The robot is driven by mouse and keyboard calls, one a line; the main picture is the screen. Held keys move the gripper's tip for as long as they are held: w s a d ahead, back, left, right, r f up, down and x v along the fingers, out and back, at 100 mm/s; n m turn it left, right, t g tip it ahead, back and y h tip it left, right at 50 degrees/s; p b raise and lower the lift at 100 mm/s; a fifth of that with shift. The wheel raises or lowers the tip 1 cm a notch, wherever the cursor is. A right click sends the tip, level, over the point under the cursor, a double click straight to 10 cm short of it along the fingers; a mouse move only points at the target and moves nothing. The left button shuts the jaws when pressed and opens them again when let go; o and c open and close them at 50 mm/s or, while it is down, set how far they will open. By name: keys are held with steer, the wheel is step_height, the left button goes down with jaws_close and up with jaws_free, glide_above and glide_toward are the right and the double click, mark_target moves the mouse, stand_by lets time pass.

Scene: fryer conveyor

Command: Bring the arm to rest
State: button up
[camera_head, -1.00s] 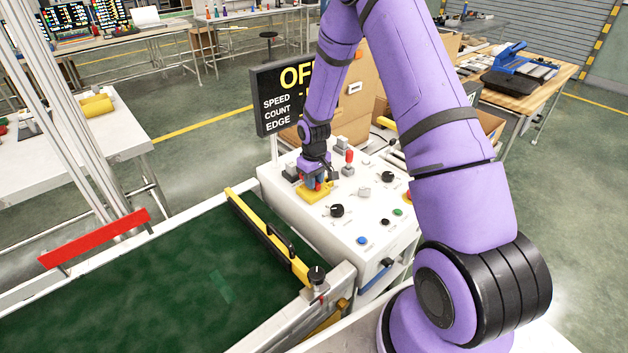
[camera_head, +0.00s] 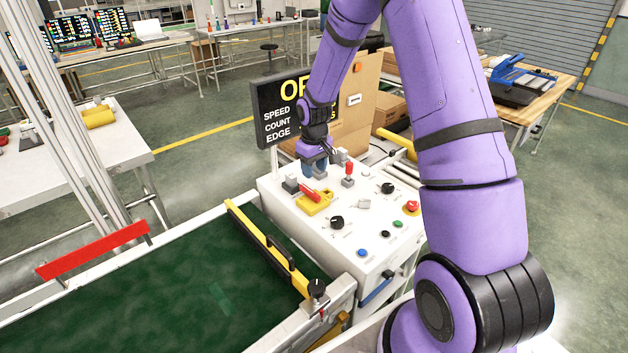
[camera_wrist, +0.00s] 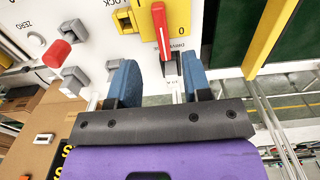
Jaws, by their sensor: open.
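My purple arm reaches over a white control panel (camera_head: 285,210). My gripper (camera_head: 316,172) is above the panel's far part, just behind a yellow switch (camera_head: 316,206) with a red handle (camera_head: 309,192). In the wrist view my gripper (camera_wrist: 158,82) shows two blue fingers, spread apart with nothing held. The red handle (camera_wrist: 160,28) on its yellow plate (camera_wrist: 178,22) lies ahead of the fingertips there, apart from them.
A black sign (camera_head: 284,112) stands behind the panel. A red-topped lever (camera_head: 349,170), knobs and a red button (camera_head: 411,207) stick up nearby. A green conveyor (camera_head: 170,280) with a yellow rail (camera_head: 265,245) lies left. A cardboard box (camera_head: 357,85) stands behind.

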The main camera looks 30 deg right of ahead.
steer(key=shift+r, duration=0.9)
steer(key=s+a+r+t, duration=0.1)
steer(key=s+r, duration=0.3)
steer(key=r, duration=0.3)
steer(key=s+a+r+m, duration=0.15)
steer(key=s+r, duration=0.25)
steer(key=r, duration=0.4)
steer(key=s+a+r+n+t, duration=0.1)
steer(key=s+a+r, duration=0.1)
steer(key=s+r, duration=0.35)
steer(key=s+a+r+m+t, duration=0.1)
steer(key=s+r, duration=0.4)
steer(key=s, duration=0.5)
steer(key=s+a+r+m+t, duration=0.1)
steer(key=s+r, duration=0.4)
steer(key=s, duration=0.5)
steer(key=shift+a+r+t, duration=0.3)
steer(key=shift+a+t, duration=0.3)
steer(key=shift+a, duration=0.1)
